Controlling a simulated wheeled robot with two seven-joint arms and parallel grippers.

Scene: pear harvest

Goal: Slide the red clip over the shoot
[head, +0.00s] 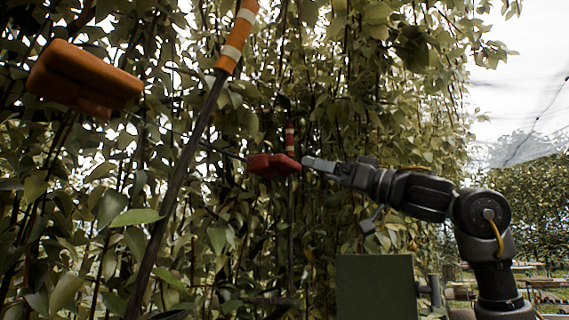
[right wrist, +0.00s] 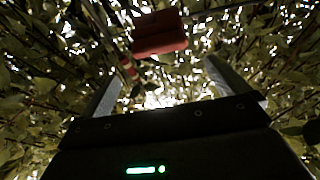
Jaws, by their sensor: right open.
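The red clip (head: 272,165) hangs among the leaves in the middle of the head view, on a thin dark wire. In the right wrist view the red clip (right wrist: 160,35) is at the top, beyond the fingertips. A shoot with a red-and-white band (head: 290,138) rises just behind or beside the clip. In the right wrist view the banded shoot (right wrist: 128,68) is left of the clip and looks apart from it. My right gripper (head: 308,163) is open and empty, its fingertips close to the clip's right end. My left gripper is out of view.
A larger orange clip (head: 85,78) hangs at the upper left. A nearer shoot with an orange-and-white band (head: 237,40) slants across the left half. Dense leaves fill the space behind. A dark green panel (head: 376,288) stands at the lower middle. Open sky shows at right.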

